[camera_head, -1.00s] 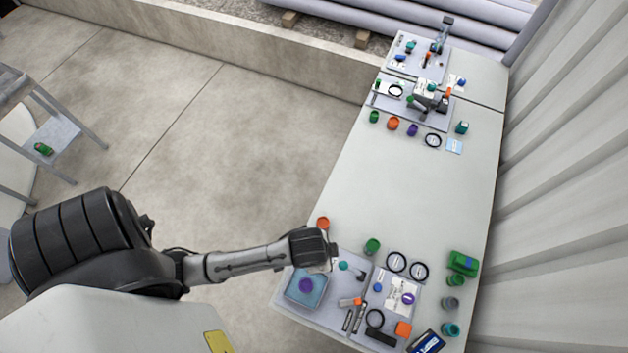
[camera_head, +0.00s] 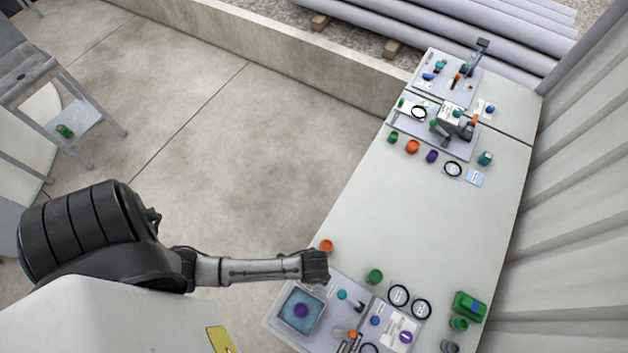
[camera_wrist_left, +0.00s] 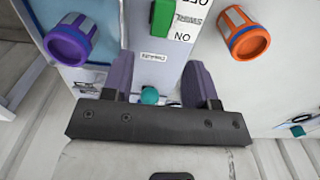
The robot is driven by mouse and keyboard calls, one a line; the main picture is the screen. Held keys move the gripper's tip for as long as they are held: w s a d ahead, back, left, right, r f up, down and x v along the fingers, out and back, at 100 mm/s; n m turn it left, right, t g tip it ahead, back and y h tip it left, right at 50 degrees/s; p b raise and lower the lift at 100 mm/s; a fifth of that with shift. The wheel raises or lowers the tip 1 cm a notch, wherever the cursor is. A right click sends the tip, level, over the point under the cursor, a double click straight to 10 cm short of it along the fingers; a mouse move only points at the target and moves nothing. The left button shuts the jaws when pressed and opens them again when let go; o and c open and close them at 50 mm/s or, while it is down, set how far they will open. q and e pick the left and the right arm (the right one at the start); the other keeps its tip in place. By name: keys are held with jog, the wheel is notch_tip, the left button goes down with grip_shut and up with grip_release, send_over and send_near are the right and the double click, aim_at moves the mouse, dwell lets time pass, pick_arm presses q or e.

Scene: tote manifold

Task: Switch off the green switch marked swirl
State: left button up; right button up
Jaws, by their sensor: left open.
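In the left wrist view the green switch (camera_wrist_left: 162,18) sits at the top, on a pale panel beside a white label (camera_wrist_left: 184,20). The label's upside-down text has ON towards the gripper and OFF at the far end; the middle word is hard to read. My left gripper (camera_wrist_left: 161,84) is open and empty, its purple-grey fingers apart, with the switch beyond the fingertips and not touched. In the head view my left gripper (camera_head: 316,268) is over the near panel's far left edge. I cannot make out the switch there. My right gripper is not seen.
A purple knob (camera_wrist_left: 70,40) is left of the switch and an orange knob (camera_wrist_left: 243,33) right of it. A teal ball (camera_wrist_left: 149,95) shows between the fingers. In the head view a green cap (camera_head: 375,276) and black rings stand nearby. The table's middle (camera_head: 430,220) is clear.

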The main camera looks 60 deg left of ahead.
pick_arm(q)
notch_tip(320, 180, down, 9)
jog(key=shift+r+b, duration=0.2)
jog(key=shift+b, duration=0.25)
